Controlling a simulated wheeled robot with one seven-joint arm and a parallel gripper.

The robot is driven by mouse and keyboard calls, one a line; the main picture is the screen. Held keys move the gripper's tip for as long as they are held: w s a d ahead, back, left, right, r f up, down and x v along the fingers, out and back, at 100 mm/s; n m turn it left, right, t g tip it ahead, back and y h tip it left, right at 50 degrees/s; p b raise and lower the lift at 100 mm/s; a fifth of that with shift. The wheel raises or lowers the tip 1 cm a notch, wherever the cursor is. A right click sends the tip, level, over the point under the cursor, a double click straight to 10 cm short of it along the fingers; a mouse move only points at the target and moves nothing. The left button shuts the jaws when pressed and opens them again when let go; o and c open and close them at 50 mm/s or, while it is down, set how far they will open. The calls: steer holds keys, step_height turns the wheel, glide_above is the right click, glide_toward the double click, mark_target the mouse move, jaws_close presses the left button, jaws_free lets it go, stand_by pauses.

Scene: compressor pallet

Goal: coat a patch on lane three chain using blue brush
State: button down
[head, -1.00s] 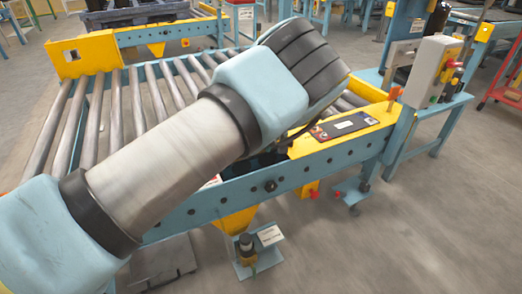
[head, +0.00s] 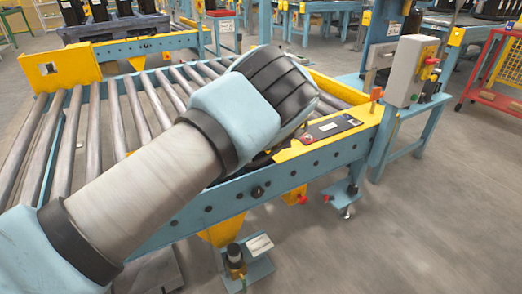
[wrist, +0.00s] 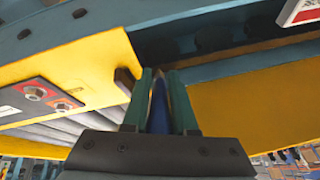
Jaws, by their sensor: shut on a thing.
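In the wrist view, my gripper (wrist: 160,82) shows as two dark green fingers closed around a narrow blue piece, which I take to be the blue brush (wrist: 158,105). Only a thin strip of it shows between the fingers; its bristles cannot be made out. The fingers point at a dark gap beside a yellow plate and under a blue beam. In the head view my own arm reaches over the roller conveyor's near side and hides the gripper and brush. I cannot make out a lane three chain in either view.
The roller conveyor (head: 93,140) has a blue side beam (head: 215,200) and a yellow end plate with a dark control panel (head: 330,127). A grey control box (head: 410,70) stands at the right. A small sensor stand (head: 235,262) is on the floor in front. Open floor lies at right.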

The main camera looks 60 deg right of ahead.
steer(key=shift+w+a+p, duration=0.4)
steer(key=shift+a+p, duration=0.05)
steer(key=shift+a, duration=0.4)
steer(key=shift+w+a+p, duration=0.4)
steer(key=shift+a+p, duration=0.05)
steer(key=shift+a, duration=0.4)
steer(key=shift+w+a+p, duration=1.05)
steer(key=shift+w+a, duration=0.5)
steer(key=shift+a, duration=1.75)
steer(key=shift+w+a+p, duration=1)
steer(key=shift+w+a, duration=0.5)
steer(key=shift+a, duration=1.8)
steer(key=shift+w+a+p, duration=1.05)
steer(key=shift+w+a, duration=0.5)
steer(key=shift+a, duration=1.75)
steer(key=shift+w+a, duration=0.3)
steer(key=shift+a, duration=0.35)
steer(key=shift+w+a, duration=0.3)
steer(key=shift+a, duration=0.3)
steer(key=w+a+p, duration=0.1)
steer(key=w+a, duration=0.4)
steer(key=a, duration=0.5)
steer(key=shift+a, duration=0.25)
step_height(320, 180, up, 6)
steer(key=p, duration=0.4)
